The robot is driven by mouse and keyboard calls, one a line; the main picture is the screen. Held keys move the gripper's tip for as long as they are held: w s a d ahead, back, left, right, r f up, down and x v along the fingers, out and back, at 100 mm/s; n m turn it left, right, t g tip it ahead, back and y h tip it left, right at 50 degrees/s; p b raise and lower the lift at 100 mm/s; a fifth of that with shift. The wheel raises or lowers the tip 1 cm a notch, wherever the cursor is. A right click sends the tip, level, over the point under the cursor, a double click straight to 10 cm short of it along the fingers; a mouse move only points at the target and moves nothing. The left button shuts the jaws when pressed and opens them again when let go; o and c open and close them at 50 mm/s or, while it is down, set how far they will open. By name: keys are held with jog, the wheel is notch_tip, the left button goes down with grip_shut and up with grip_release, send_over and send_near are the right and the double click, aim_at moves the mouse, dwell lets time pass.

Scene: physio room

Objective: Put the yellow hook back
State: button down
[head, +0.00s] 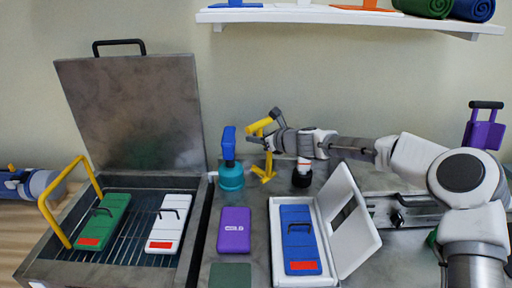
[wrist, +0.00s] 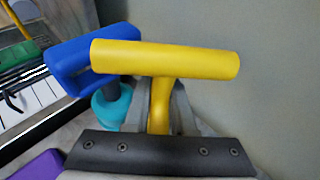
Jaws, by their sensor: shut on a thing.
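The yellow hook (head: 262,125) is in my gripper (head: 272,141), in front of the wall behind the counter. In the head view its thick crossbar is above the jaws and its lower end shows below them. In the wrist view the crossbar of the yellow hook (wrist: 165,60) fills the middle and its stem runs down between the jaws (wrist: 158,118). My gripper is shut on the stem. Its fingertips are partly hidden. I cannot tell whether the hook's lower end touches the counter.
A teal bottle with a blue handle (head: 230,170) stands just left of the hook. An open metal box (head: 130,105) with green and white packs is at left. A purple pack (head: 234,230) and an open white case (head: 350,225) lie in front. A shelf (head: 350,16) is overhead.

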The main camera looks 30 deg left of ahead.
notch_tip(320, 180, down, 4)
jog(key=shift+r+b, duration=0.2)
jog(key=shift+b, duration=0.2)
jog(key=c, duration=0.8)
grip_release()
jog(key=shift+o, duration=0.2)
jog(key=shift+d+r, duration=0.1)
jog(key=v, duration=1.2)
